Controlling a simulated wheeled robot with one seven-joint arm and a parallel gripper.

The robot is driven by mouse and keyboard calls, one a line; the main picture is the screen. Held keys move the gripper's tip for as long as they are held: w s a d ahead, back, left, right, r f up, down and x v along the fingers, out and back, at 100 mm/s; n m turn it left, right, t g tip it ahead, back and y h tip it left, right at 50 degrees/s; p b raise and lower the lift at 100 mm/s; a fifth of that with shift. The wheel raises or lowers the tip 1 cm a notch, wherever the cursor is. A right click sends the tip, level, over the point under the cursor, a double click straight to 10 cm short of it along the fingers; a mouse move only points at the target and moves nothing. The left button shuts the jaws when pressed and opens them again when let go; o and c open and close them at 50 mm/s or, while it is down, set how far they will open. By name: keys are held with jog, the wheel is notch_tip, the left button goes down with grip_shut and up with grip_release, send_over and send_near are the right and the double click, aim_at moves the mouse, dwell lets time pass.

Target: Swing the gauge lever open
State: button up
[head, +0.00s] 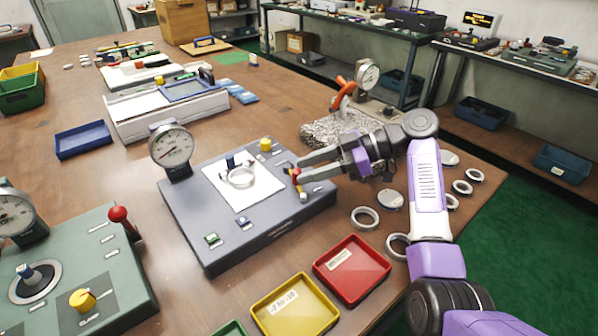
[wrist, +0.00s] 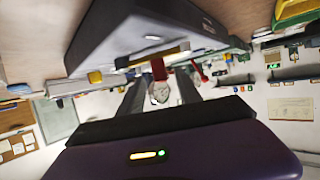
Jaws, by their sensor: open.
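The grey gauge fixture (head: 260,225) lies on the brown table with a round dial gauge (head: 172,147) at its back left corner. A metal ring (head: 239,184) lies on the white sheet in its middle. A small red and yellow lever (head: 296,174) stands at the fixture's right side; its red part also shows in the wrist view (wrist: 158,69). My gripper (head: 300,171) is open, its fingertips at the lever from the right. In the wrist view the red part appears between the two fingers (wrist: 161,80); whether they touch it I cannot tell.
Red (head: 352,268) and yellow (head: 296,307) trays stand in front of the fixture. Several loose rings (head: 364,218) lie to the right. A green fixture (head: 80,270) with a red-knobbed lever is at the left. A crumpled silvery block (head: 335,128) lies behind my gripper.

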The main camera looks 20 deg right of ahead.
jog(key=v, duration=0.4)
jog(key=shift+s+d+r, duration=0.15)
jog(key=shift+s+d, duration=0.05)
jog(key=shift+d, duration=0.15)
